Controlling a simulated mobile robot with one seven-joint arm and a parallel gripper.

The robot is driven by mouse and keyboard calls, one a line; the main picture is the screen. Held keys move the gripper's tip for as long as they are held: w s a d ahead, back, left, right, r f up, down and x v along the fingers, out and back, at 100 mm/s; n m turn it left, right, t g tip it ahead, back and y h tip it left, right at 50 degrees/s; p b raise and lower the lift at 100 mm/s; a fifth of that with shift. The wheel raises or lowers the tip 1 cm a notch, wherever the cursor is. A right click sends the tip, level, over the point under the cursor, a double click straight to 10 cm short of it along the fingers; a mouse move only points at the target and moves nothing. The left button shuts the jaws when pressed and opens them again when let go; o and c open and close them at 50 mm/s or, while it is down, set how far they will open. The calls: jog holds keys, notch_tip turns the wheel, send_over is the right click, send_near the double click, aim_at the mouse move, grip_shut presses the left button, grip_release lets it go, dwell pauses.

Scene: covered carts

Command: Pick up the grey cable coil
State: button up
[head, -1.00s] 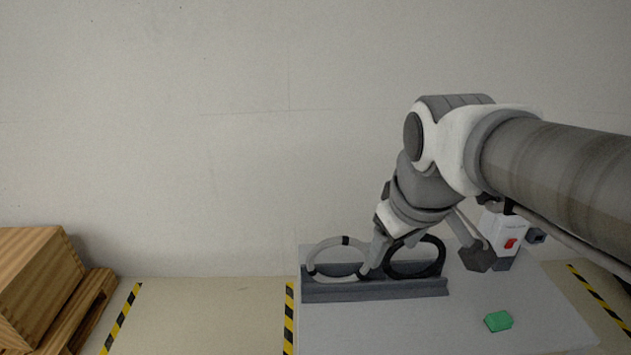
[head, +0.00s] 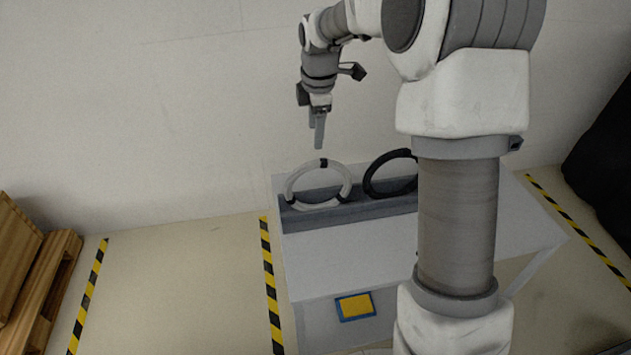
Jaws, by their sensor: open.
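The grey cable coil (head: 290,190) is a light grey ring with black bands, standing upright in a dark grey rack (head: 345,214) on the white cart top (head: 390,243). My gripper (head: 318,146) is open and empty, pointing down above the coil's top black band, with a gap between them. The gap between the fingers is hard to see from this side.
A black coil (head: 370,182) stands in the same rack to the right, partly hidden by my arm. A yellow panel (head: 355,306) is on the cart's front. Striped floor tape (head: 270,285) and a wooden pallet (head: 42,285) lie to the left. A wall rises behind.

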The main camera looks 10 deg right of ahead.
aim_at(314, 163)
jog(key=f, duration=0.3)
jog(key=w+f, duration=0.1)
jog(key=f, duration=0.2)
jog(key=w+f, duration=0.1)
jog(key=f, duration=0.3)
notch_tip(314, 163, down, 6)
jog(key=w+p, duration=0.1)
jog(key=shift+w+d, duration=0.15)
jog(key=shift+d, duration=0.25)
jog(key=shift+f, duration=0.1)
grip_shut()
dwell(0.7)
